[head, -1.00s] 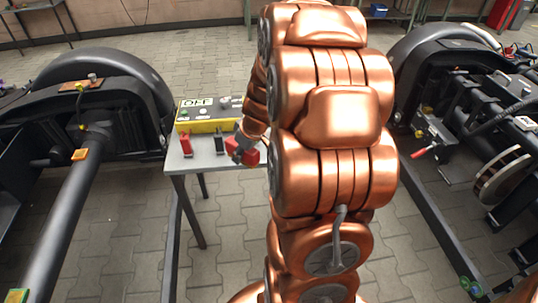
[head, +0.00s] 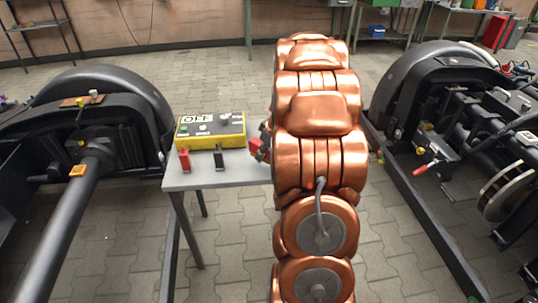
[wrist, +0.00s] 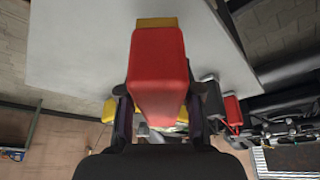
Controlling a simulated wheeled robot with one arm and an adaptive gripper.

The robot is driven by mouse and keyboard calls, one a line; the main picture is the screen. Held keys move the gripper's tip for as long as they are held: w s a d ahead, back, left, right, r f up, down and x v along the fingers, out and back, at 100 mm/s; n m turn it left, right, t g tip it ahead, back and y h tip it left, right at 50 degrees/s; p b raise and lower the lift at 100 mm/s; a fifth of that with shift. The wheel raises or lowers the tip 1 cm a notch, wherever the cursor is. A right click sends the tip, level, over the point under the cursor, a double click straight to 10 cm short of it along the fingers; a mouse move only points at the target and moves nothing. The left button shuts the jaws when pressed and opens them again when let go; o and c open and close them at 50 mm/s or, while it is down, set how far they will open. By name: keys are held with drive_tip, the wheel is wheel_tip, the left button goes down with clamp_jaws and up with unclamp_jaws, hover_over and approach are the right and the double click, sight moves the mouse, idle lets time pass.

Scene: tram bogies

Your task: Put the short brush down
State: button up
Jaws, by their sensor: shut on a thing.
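The short brush (wrist: 158,75) is a red block with a tan-yellow strip at its end, seen large in the wrist view. My gripper (wrist: 158,98) is shut on it, with a dark finger on each side. In the head view the red brush (head: 255,146) shows beside my arm, over the right part of the small grey table (head: 225,178). My gripper (head: 264,148) is mostly hidden there behind my arm. I cannot tell whether the brush touches the tabletop.
A yellow box with a grey panel marked OFF (head: 210,130) stands at the table's back. A red item (head: 184,160) and a black item (head: 219,157) stand at its front left. Dark bogies (head: 100,105) (head: 440,85) flank the table.

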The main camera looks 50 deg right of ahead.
drive_tip(key=shift+w+d+f, duration=0.1)
drive_tip(key=shift+w+d, duration=0.15)
drive_tip(key=shift+d, duration=0.4)
drive_tip(key=shift+w+d+f, duration=0.1)
drive_tip(key=shift+w+d, duration=0.2)
drive_tip(key=shift+d, duration=0.3)
drive_tip(key=shift+w+d+f, duration=0.1)
drive_tip(key=shift+w+d, duration=0.15)
drive_tip(key=shift+d, duration=0.4)
drive_tip(key=shift+f+b, duration=0.3)
drive_tip(key=shift+f, duration=1.4)
drive_tip(key=shift+f+b, duration=0.3)
drive_tip(key=o, duration=1)
drive_tip(key=shift+a+f, duration=0.1)
